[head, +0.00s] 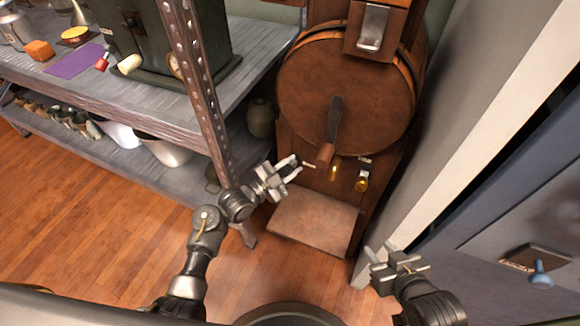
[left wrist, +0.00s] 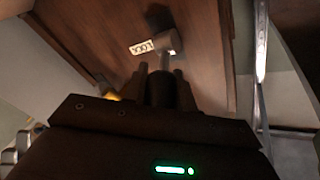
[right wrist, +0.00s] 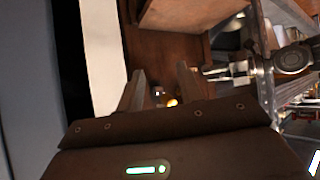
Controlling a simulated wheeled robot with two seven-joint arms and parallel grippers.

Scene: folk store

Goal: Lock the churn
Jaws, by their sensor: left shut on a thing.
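The churn is a round wooden drum (head: 335,85) in a wooden frame, with a dark crank (head: 335,115) on its face. The crank's wooden grip (head: 325,153) hangs downward. Below is a front panel with a small lever or knob at its left. My left gripper (head: 289,166) is shut on this small knob (left wrist: 165,60), beside a white label (left wrist: 142,47); its fingers partly hide it, and the label is unreadable. Two yellow fittings (head: 335,167) (head: 362,181) sit further right on the panel. My right gripper (head: 396,260) is open and empty, low and right of the churn.
A metal shelf (head: 120,150) with goods stands left, its upright close to my left arm. A flat wooden step (head: 315,222) juts out at the churn's foot. A pale wall edge (head: 450,150) and blue-grey panel are on the right. The wooden floor at left is clear.

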